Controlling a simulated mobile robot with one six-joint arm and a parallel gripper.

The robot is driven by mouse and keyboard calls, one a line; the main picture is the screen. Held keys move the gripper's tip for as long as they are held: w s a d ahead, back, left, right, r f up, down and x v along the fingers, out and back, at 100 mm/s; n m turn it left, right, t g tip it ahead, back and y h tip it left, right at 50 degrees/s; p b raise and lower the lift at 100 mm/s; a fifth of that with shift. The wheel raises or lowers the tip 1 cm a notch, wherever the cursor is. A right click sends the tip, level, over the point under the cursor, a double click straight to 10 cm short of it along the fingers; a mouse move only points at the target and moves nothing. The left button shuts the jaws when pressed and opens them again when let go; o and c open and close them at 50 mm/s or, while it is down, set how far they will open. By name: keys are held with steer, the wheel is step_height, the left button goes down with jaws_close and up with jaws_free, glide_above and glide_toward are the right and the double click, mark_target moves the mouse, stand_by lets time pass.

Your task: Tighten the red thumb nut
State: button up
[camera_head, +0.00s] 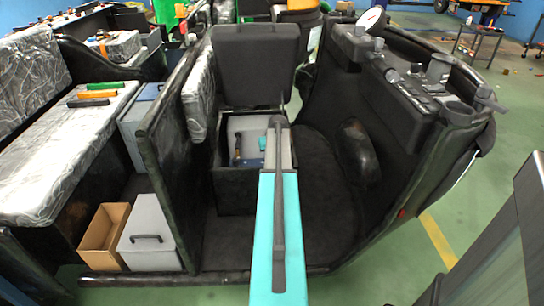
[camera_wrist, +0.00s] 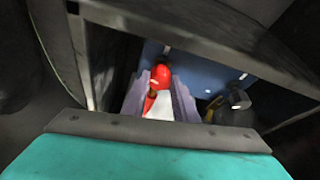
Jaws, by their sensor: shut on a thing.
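The red thumb nut (camera_wrist: 161,75) shows in the wrist view against a blue surface, down inside a dark compartment. My gripper (camera_wrist: 160,97) has its two grey-purple fingers on either side of the red part and is shut on it. A lower red piece and a pale part show between the fingers. The fingers partly hide the nut, so its thread and seating cannot be seen. In the head view, my arm reaches into the open box (camera_head: 229,190) under the raised seat lid (camera_head: 255,65), and the nut is not visible there.
A dark rounded object with a brass-coloured part (camera_wrist: 233,108) sits right of my fingers. Dark compartment edges (camera_wrist: 200,40) run close above. In the head view, a brown-handled tool (camera_head: 237,155) is in the box. Black side panels (camera_head: 165,160) flank my arm.

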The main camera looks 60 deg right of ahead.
steer(key=m+g+p, duration=0.1)
steer(key=m, duration=0.2)
steer(key=shift+r+m+h, duration=0.15)
steer(key=shift+m+h, duration=0.15)
steer(key=shift+h, duration=0.1)
steer(key=m+g, duration=0.1)
steer(key=m, duration=0.1)
steer(key=m+p, duration=0.1)
steer(key=m, duration=0.1)
steer(key=shift+w+d+g+h, duration=0.1)
steer(key=shift+w+g+h, duration=0.05)
steer(key=shift+g+h, duration=0.2)
steer(key=m+g, duration=0.2)
steer(key=m, duration=0.2)
steer(key=shift+w+m+p, duration=0.15)
steer(key=shift+m+p, duration=0.15)
steer(key=shift+m+g, duration=0.45)
steer(key=shift+m, duration=0.95)
steer(key=o, duration=1)
steer(key=shift+o, duration=0.3)
